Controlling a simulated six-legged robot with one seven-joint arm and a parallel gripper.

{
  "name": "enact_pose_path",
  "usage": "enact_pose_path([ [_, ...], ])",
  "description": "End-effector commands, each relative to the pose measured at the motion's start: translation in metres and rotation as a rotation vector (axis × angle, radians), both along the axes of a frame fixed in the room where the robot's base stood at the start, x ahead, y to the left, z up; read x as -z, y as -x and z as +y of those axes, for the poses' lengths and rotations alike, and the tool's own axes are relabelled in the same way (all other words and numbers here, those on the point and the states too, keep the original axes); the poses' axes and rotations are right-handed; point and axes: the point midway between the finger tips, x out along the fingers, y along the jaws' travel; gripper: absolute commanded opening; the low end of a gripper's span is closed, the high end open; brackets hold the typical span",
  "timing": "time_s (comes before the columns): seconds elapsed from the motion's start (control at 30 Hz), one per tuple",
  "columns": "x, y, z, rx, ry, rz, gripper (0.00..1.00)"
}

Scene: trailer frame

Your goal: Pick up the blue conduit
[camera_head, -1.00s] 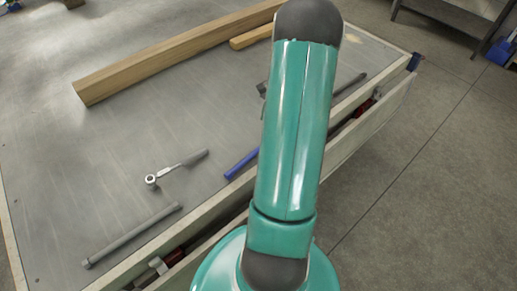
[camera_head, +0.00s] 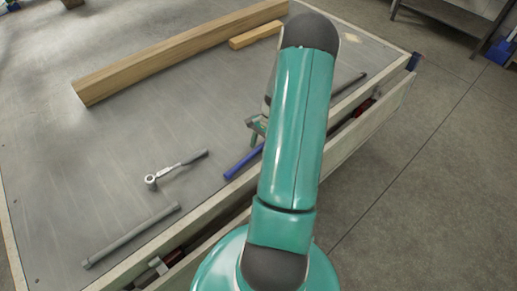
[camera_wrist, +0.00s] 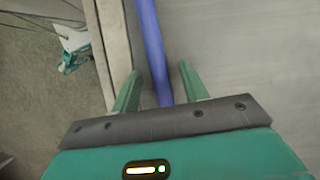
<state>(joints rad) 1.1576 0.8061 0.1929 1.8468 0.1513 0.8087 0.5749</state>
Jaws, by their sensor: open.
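The blue conduit (camera_head: 242,163) lies on the grey tabletop near its right edge in the head view, partly hidden behind my arm. In the wrist view the blue conduit (camera_wrist: 153,50) runs from the top edge down between the two green fingers of my gripper (camera_wrist: 158,82). The gripper is open, with one finger on each side of the conduit and a gap to it on the right. Whether the fingers are level with the conduit or above it I cannot tell. In the head view part of my gripper (camera_head: 256,130) shows beside the arm near the conduit.
A ratchet (camera_head: 172,170) and a grey pipe (camera_head: 132,236) lie left of the conduit. Long and short wooden beams (camera_head: 180,50) (camera_head: 255,36) lie farther back. A raised pale rail (camera_head: 195,232) runs along the table edge, close to the left finger in the wrist view.

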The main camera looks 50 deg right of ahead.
Motion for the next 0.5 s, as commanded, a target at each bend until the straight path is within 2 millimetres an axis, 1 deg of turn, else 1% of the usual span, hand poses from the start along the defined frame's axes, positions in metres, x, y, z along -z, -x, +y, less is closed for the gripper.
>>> enact_pose_path([
  [0.13,-0.0004,-0.0001,-0.0002,0.000,0.000,0.000,0.44],
  [0.17,-0.0004,-0.0001,-0.0002,0.000,0.000,0.000,0.38],
  [0.2,-0.0005,-0.0001,-0.0002,0.000,0.000,0.000,0.30],
  [0.27,-0.0005,-0.0001,-0.0002,0.000,0.000,0.000,0.19],
  [0.3,-0.0005,-0.0001,-0.0002,0.000,0.000,0.000,0.11],
  [0.37,-0.0006,-0.0001,-0.0002,0.000,0.000,0.000,0.00],
  [0.5,-0.0007,-0.0002,-0.0003,0.000,0.000,0.000,0.00],
])
